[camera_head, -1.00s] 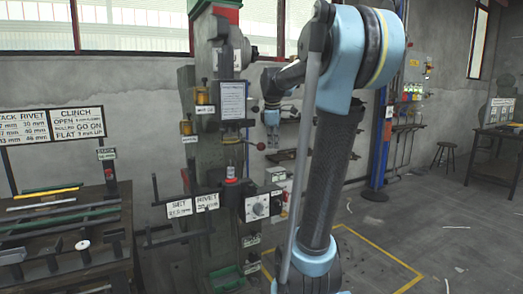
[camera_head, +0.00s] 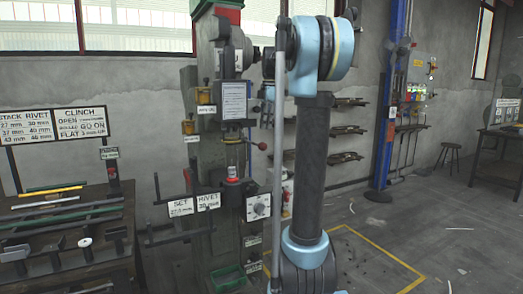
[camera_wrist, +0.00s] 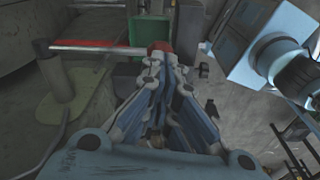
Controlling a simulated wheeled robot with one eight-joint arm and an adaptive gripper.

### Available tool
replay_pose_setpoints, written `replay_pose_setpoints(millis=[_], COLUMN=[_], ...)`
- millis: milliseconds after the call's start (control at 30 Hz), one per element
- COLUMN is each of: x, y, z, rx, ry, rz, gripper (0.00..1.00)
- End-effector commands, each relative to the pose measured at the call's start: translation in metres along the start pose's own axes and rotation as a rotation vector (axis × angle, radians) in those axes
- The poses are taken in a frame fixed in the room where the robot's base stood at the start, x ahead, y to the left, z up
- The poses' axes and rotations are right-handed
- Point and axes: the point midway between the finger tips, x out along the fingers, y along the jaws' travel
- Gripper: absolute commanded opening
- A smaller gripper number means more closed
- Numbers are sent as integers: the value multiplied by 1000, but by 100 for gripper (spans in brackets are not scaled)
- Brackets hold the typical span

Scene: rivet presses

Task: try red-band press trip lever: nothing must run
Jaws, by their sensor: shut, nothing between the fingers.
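The press (camera_head: 206,140) stands left of centre in the head view, with a red band (camera_head: 228,14) at its top. Its trip lever ends in a red knob (camera_head: 262,146) that sticks out to the right. My gripper (camera_head: 268,118) hangs above the knob, partly hidden behind my own arm. In the wrist view the shut fingers (camera_wrist: 160,66) point at the red knob (camera_wrist: 159,47), which shows just past their tips. The pale lever rod (camera_wrist: 95,49) runs left from it. I cannot tell whether the tips touch the knob. Nothing is between the fingers.
A green tray (camera_head: 228,278) lies at the press foot. A bench with bars (camera_head: 60,225) stands left. A yellow floor outline (camera_head: 375,250) and open floor lie right.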

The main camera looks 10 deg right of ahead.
Motion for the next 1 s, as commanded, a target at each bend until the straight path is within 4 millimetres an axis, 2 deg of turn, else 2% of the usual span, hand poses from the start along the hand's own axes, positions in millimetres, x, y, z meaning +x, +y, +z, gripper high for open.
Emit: replay_pose_setpoints(millis=[600, 1000], x=[59, 67], y=[0, 0], z=[1, 0], rx=[2, 2], ry=[0, 0], rz=[1, 1], gripper=[0, 0])
